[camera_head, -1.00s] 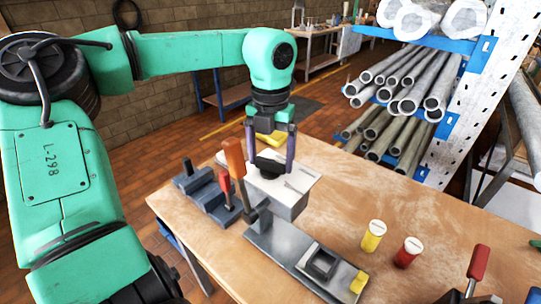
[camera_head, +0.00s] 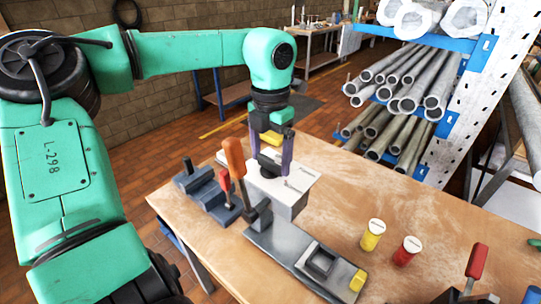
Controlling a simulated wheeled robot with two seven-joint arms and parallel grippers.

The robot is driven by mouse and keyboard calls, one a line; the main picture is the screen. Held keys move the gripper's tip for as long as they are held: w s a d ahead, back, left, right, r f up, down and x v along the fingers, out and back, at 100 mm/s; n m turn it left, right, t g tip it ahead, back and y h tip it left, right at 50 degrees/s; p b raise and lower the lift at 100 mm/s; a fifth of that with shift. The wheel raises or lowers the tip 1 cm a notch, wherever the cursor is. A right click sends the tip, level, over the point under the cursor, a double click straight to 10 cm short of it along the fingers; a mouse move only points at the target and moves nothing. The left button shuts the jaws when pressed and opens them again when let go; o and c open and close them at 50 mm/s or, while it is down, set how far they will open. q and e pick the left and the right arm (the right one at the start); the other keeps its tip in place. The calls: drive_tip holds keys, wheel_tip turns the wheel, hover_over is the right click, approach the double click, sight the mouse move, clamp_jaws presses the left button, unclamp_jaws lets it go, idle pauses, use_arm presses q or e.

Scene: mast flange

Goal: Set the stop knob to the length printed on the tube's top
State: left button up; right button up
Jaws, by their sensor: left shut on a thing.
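My left gripper (camera_head: 271,165) points down with its purple fingers over a grey box (camera_head: 287,208) with a white marked top (camera_head: 297,182). It is shut on a dark knob (camera_head: 268,164) on that top; the fingers hide part of it. A yellow tube (camera_head: 372,238) and a red tube (camera_head: 405,255) with pale round tops stand upright on the bench, right of the box. Any print on their tops is too small to read. My right gripper is not in view.
An orange-handled lever (camera_head: 234,158) stands close left of the gripper, beside a red-handled one (camera_head: 225,184). A metal fixture (camera_head: 278,240) with a yellow block (camera_head: 357,281) lies in front. A red-handled tool (camera_head: 477,261) stands at lower right. The wooden bench (camera_head: 345,200) is clear behind the tubes.

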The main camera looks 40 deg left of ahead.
sight(271, 160)
use_arm(q)
drive_tip(key=shift+w+r, duration=0.1)
drive_tip(key=shift+r, duration=0.05)
drive_tip(key=o, duration=1.1)
drive_tip(key=shift+c, duration=0.2)
wheel_tip(271, 160, up, 15)
drive_tip(key=shift+f, duration=0.2)
